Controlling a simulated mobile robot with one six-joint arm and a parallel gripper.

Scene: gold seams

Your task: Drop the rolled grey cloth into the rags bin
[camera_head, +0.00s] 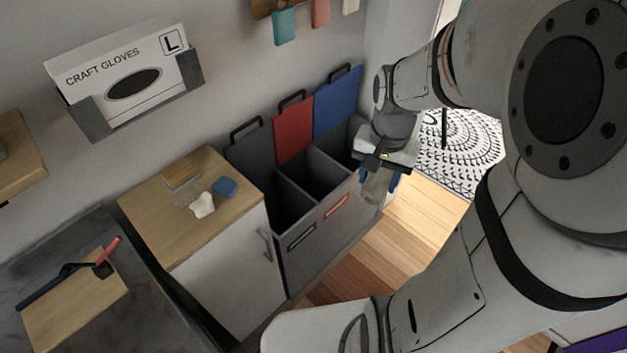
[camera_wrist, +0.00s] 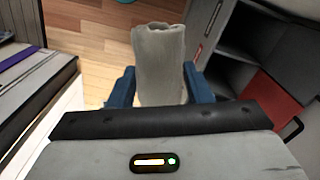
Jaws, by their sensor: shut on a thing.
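My gripper (camera_head: 380,179) is shut on the rolled grey cloth (camera_head: 374,190), which hangs down from its blue fingers. In the wrist view the cloth (camera_wrist: 160,62) stands out between the two fingers of my gripper (camera_wrist: 160,88). A dark grey sorting unit (camera_head: 318,238) with open compartments stands against the wall. Its raised lids are grey (camera_head: 250,147), red (camera_head: 293,130) and blue (camera_head: 337,101). My gripper and the cloth are in front of its right end, partly hiding the blue-lidded compartment. The front labels are too small to read, so I cannot tell which is the rags bin.
A white cabinet (camera_head: 225,268) with a wooden top adjoins the unit on the left. A blue item (camera_head: 224,187) and a white item (camera_head: 202,204) lie on top. Wooden floor (camera_head: 425,228) and a patterned rug (camera_head: 462,150) lie to the right.

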